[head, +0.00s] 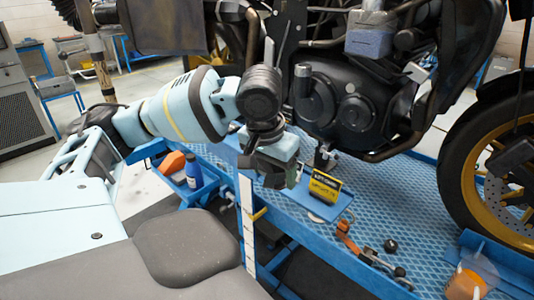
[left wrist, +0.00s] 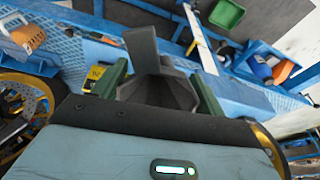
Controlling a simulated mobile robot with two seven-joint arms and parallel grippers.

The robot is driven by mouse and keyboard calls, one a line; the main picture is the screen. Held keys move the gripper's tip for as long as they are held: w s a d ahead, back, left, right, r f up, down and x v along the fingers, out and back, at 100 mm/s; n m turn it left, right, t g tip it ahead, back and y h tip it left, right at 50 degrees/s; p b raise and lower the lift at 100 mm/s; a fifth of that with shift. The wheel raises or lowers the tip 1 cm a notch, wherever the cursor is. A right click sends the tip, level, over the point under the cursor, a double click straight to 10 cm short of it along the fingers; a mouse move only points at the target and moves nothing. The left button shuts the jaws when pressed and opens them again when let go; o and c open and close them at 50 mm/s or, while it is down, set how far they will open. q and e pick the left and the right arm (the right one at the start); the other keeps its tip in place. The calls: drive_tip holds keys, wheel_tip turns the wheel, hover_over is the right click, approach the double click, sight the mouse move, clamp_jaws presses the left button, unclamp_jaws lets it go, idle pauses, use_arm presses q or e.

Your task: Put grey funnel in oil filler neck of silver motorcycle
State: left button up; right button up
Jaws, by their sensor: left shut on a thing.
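My left gripper (head: 277,172) is low in front of the motorcycle's engine, above the near edge of the blue lift. In the left wrist view its two green fingers (left wrist: 158,88) are shut on the grey funnel (left wrist: 165,92), with one finger on each side. A flat grey piece of the funnel sticks up from its cone. In the head view the funnel is hard to tell from the dark gripper parts. The motorcycle (head: 355,112) stands behind, its engine dark. A short upright cylinder on the engine may be the oil filler neck (head: 302,80); the funnel is apart from it. My right gripper is not in view.
The blue lift deck (head: 400,190) carries a yellow-and-black box (head: 325,188) and loose orange-handled tools (head: 350,240). A blue bottle (head: 194,172) and an orange item (head: 172,163) stand on a side tray at left. The front wheel (head: 490,180) bounds the right.

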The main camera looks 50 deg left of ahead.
use_arm(q)
drive_tip(key=d+r+m+h, duration=0.1)
drive_tip(key=d+r+m, duration=0.35)
drive_tip(key=d, duration=1.25)
wheel_tip(320, 180, down, 18)
drive_tip(key=n+g+b, duration=0.1)
drive_tip(key=g+b, duration=0.1)
drive_tip(key=b, duration=0.8)
drive_tip(key=shift+w+n+g, duration=0.2)
drive_tip(key=shift+n+g, duration=0.1)
drive_tip(key=shift+n, duration=0.05)
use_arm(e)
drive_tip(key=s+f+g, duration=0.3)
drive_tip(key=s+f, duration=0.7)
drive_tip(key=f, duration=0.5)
use_arm(q)
drive_tip(key=shift+r, duration=0.15)
